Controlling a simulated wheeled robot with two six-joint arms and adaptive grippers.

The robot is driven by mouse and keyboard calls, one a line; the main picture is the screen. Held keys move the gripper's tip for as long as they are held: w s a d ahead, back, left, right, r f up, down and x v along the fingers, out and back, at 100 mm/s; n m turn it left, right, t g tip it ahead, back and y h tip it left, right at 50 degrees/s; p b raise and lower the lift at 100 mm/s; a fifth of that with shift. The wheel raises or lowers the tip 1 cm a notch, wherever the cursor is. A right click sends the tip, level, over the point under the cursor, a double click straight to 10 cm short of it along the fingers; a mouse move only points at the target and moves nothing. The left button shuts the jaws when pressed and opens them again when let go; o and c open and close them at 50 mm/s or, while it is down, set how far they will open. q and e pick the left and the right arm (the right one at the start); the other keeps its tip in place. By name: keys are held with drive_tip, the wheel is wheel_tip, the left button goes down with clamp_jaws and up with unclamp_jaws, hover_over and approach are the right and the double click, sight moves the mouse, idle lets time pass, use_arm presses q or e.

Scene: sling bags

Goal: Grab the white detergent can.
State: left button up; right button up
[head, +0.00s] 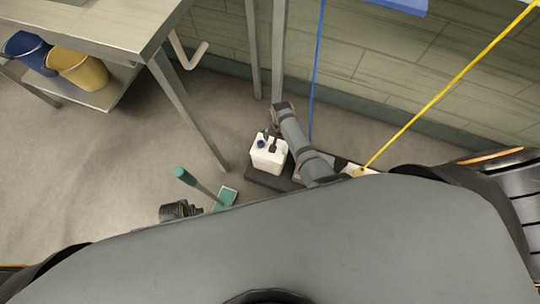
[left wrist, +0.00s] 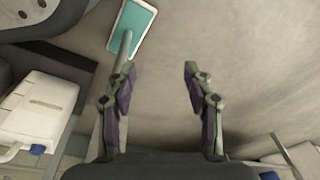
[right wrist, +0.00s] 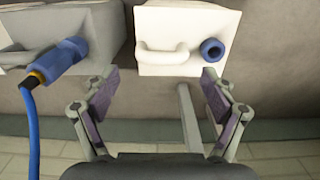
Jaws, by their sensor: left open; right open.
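The white detergent can (head: 268,155) stands upright on a dark low platform, with a blue cap and a moulded handle on top. My right gripper (head: 270,140) is over its top. In the right wrist view the can (right wrist: 187,40) lies just ahead of my open right fingers (right wrist: 160,80), its handle roughly between the tips and its blue cap near the right finger. No grip on it shows. My left gripper (left wrist: 156,82) is open and empty; a white can with a blue cap (left wrist: 40,108) stands to its left.
A grey can (right wrist: 60,35) with a blue nozzle and hose stands close beside the white one. A steel table (head: 95,30) with a blue bucket (head: 30,52) and yellow bucket (head: 78,68) is at left.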

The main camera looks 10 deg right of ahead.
sight(270, 154)
drive_tip(key=shift+f, duration=0.15)
wheel_tip(270, 154, down, 2)
drive_tip(key=b, duration=0.3)
drive_tip(key=shift+a+f, duration=0.1)
drive_tip(key=shift+f, duration=0.05)
wheel_tip(270, 154, down, 2)
drive_tip(key=b, duration=0.3)
drive_tip(key=shift+s+f, duration=0.1)
drive_tip(key=shift+f, duration=0.1)
use_arm(q)
drive_tip(key=w+d+r+h, duration=0.1)
drive_tip(key=d+r, duration=0.3)
drive_tip(key=r, duration=1)
drive_tip(key=shift+w, duration=0.5)
use_arm(e)
clamp_jaws()
